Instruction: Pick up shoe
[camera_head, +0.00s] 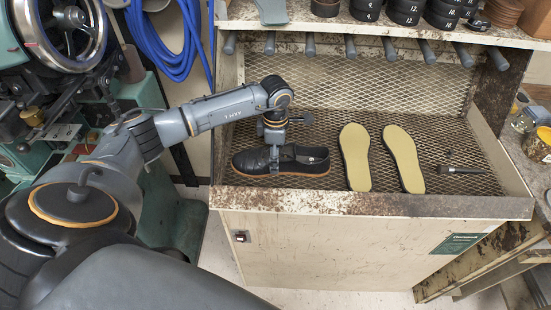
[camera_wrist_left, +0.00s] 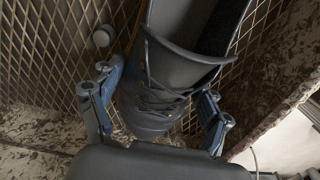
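A black lace-up shoe (camera_head: 304,160) with a brown sole edge lies on the mesh top of the bench (camera_head: 320,207), toe to the left. My left gripper (camera_head: 274,163) reaches down over it from above, with one finger in front of its near side. In the left wrist view the shoe (camera_wrist_left: 160,98) is between the two fingers of the left gripper (camera_wrist_left: 158,100), which stand apart on either side of it. Whether both fingers press on the shoe cannot be told. My right gripper is in neither view.
Two tan insoles (camera_head: 355,158) (camera_head: 404,158) lie right of the shoe, then a dark-handled tool (camera_head: 462,170). A shelf above holds several numbered black rolls (camera_head: 404,12). A green machine (camera_head: 60,60) stands left. The bench has a raised rusty front edge.

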